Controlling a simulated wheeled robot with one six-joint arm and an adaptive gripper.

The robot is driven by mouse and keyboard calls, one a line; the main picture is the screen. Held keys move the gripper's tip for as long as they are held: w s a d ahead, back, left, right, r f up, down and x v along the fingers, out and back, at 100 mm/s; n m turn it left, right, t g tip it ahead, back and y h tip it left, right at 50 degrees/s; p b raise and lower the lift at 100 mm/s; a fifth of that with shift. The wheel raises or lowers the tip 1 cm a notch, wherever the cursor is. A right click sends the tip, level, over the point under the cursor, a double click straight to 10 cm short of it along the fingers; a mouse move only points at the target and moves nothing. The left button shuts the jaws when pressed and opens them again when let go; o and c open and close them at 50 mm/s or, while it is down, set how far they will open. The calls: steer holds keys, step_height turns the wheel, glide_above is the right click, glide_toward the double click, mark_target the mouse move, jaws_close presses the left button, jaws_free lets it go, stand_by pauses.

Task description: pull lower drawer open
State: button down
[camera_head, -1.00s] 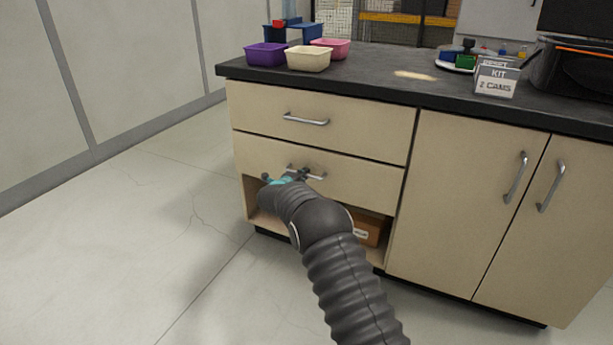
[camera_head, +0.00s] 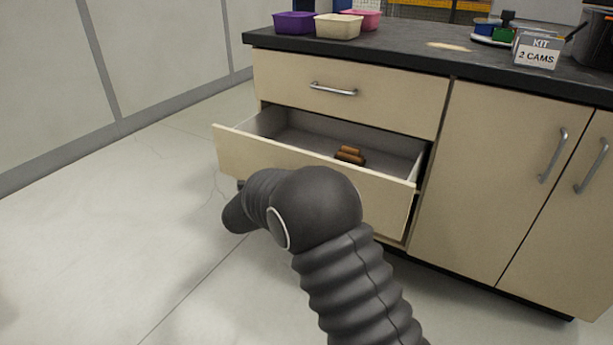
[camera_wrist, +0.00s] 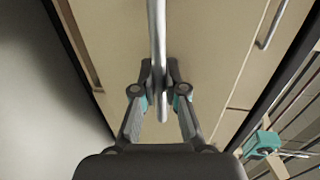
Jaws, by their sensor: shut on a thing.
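The lower drawer (camera_head: 240,151) stands pulled out from the cabinet, its inside showing in the head view. A small stack of brown pieces (camera_head: 349,155) lies in it. In the wrist view, my gripper (camera_wrist: 159,80) is shut on the drawer's metal handle (camera_wrist: 157,35), with the dark fingers on either side of the bar. In the head view my arm hides the gripper and the lower drawer's handle.
The upper drawer (camera_head: 290,78) is closed above it. Cabinet doors (camera_head: 480,170) with handles are closed at the right. The floor at the left is clear.

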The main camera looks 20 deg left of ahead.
steer(key=f+v, duration=0.1)
steer(key=v, duration=0.6)
steer(key=shift+s+a+f+b, duration=0.25)
steer(key=shift+s+f+b, duration=0.05)
steer(key=shift+s+b, duration=0.2)
steer(key=c, duration=1.2)
jaws_free()
steer(key=shift+a, duration=0.1)
steer(key=v, duration=1.2)
